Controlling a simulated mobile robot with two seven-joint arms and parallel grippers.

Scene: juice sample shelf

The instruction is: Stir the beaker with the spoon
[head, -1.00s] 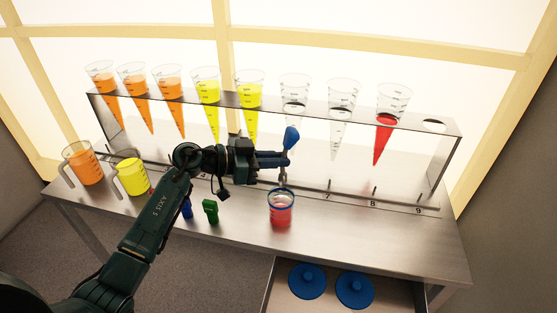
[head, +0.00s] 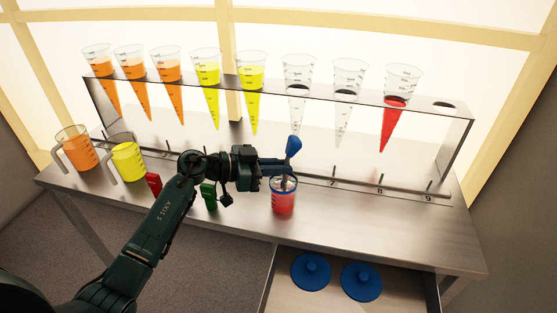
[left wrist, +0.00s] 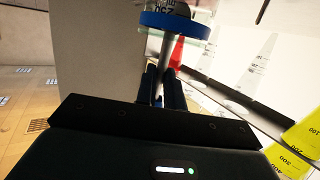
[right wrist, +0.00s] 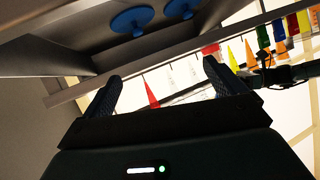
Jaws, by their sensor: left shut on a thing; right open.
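The beaker (head: 284,203) holds red liquid, has a blue rim and stands upright on the metal table. My left gripper (head: 284,169) is shut on the spoon (head: 293,146), whose blue handle points up above the fingers. The spoon's lower end is inside the beaker's mouth; how deep it sits is hard to tell. In the left wrist view the spoon's metal shaft (left wrist: 158,68) runs to the blue beaker rim (left wrist: 178,23). My right gripper (right wrist: 161,76) is open and empty, below the table's edge in its own view, and out of the head view.
A rack (head: 400,103) with several cones of orange, yellow, clear and red stands behind. An orange jug (head: 77,148) and a yellow jug (head: 127,160) stand left. A green item (head: 209,195) and red item (head: 153,183) are near my arm. Blue lids (head: 311,271) lie in the open drawer.

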